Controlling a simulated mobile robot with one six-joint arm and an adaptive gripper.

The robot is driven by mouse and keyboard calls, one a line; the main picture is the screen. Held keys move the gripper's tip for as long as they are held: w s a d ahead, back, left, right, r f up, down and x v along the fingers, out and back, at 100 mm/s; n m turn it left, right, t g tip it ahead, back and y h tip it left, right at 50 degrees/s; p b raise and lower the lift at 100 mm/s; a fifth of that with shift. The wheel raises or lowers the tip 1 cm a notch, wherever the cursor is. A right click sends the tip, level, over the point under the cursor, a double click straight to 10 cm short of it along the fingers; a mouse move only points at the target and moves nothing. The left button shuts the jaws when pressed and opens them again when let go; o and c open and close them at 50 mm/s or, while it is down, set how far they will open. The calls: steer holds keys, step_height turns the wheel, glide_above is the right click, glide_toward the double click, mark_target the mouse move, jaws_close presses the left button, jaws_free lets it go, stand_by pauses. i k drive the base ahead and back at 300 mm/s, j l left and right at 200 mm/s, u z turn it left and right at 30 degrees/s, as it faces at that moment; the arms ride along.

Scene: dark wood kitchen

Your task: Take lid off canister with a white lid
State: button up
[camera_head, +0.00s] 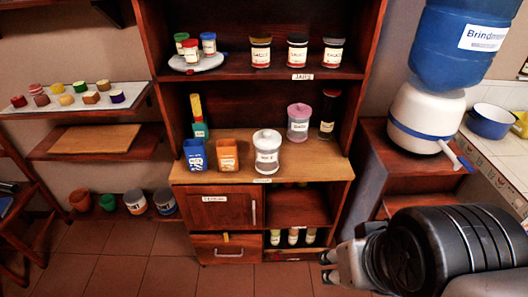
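The canister with a white lid (267,158) stands upright on the wooden counter of the middle cabinet. It is clear, with a paper label on its front, and its white lid (267,137) sits on top. My gripper (327,268) is low at the right, in front of the cabinet, below and to the right of the canister and well apart from it. Its small fingers point left and look spread apart, with nothing between them.
A pink-lidded canister (299,122) and a dark jar (328,115) stand behind and right of it. An orange container (228,155) and a blue one (195,154) stand to its left. A shelf with jars (297,50) hangs above. A water dispenser (424,115) stands at right.

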mark_target(266, 139)
steer(key=i+j+z, duration=1.05)
